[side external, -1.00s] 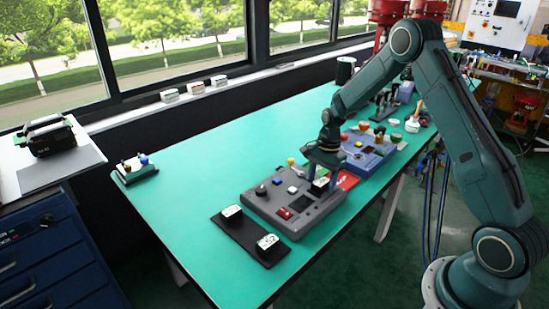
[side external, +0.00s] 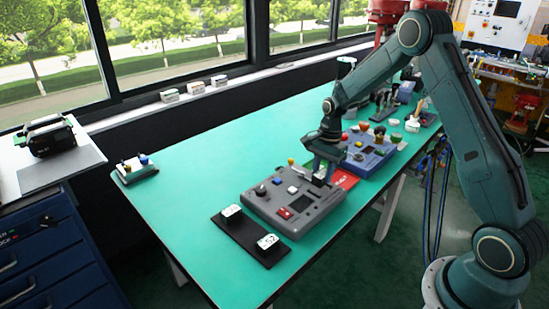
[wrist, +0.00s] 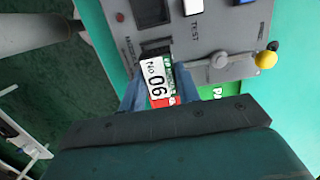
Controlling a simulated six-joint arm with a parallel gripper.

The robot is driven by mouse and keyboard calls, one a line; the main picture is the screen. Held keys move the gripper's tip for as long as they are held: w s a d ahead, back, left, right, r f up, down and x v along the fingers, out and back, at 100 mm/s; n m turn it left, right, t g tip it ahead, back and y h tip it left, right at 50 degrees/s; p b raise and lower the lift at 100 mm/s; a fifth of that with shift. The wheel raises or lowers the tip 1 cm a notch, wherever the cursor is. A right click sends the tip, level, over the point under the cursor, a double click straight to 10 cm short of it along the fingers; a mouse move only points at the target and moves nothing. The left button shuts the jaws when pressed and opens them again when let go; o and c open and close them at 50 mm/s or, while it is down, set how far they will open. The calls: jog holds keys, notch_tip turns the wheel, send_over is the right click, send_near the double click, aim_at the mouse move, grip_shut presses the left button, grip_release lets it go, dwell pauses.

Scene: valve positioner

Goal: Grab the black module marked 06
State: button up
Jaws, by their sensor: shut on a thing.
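The black module marked 06 (wrist: 156,78) has a white label reading "No 06" that faces the camera in the wrist view. My gripper (wrist: 158,88) is shut on it, with one blue finger on each side. In the side view my gripper (side external: 324,164) points down above the right end of the grey panel (side external: 270,208). The module's pale face shows there at the fingertips (side external: 320,174). It looks a little above the panel surface. Its lower part is hard to make out.
A black tray (side external: 246,238) with two white-faced modules lies in front of the panel. A yellow ball-ended lever (wrist: 265,60) stands on the panel. A blue unit with coloured knobs (side external: 372,158) is behind my gripper. The left of the green table (side external: 190,190) is mostly clear.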

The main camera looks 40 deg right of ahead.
aim_at(322, 173)
notch_tip(322, 173, up, 17)
dwell(0.4)
dwell(0.5)
